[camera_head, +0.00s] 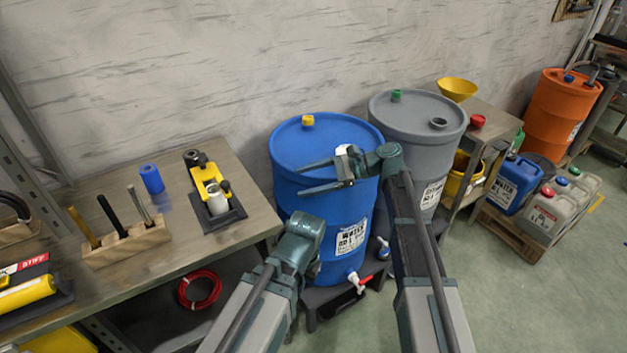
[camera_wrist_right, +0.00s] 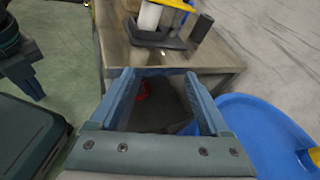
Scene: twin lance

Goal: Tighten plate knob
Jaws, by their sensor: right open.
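A yellow fixture (camera_head: 208,180) with a pale cylinder (camera_head: 217,203) stands on a black base plate (camera_head: 232,214) on the wooden bench. A dark knob (camera_head: 224,186) shows at its right side and a black part at its back; I cannot tell for sure which is the plate knob. The right wrist view shows the base plate (camera_wrist_right: 160,40) and the pale cylinder (camera_wrist_right: 149,15) beyond the fingers. My right gripper (camera_head: 304,177) is open and empty, its fingers pointing left in front of the blue barrel, apart from the fixture. My left arm ends right of the bench; its fingertips are not clear.
A blue barrel (camera_head: 290,150) and a grey barrel (camera_head: 420,120) stand right of the bench (camera_head: 150,240). A blue cylinder (camera_head: 151,179) and a wooden tool block (camera_head: 126,245) are left of the fixture. A red coil (camera_head: 199,289) lies below.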

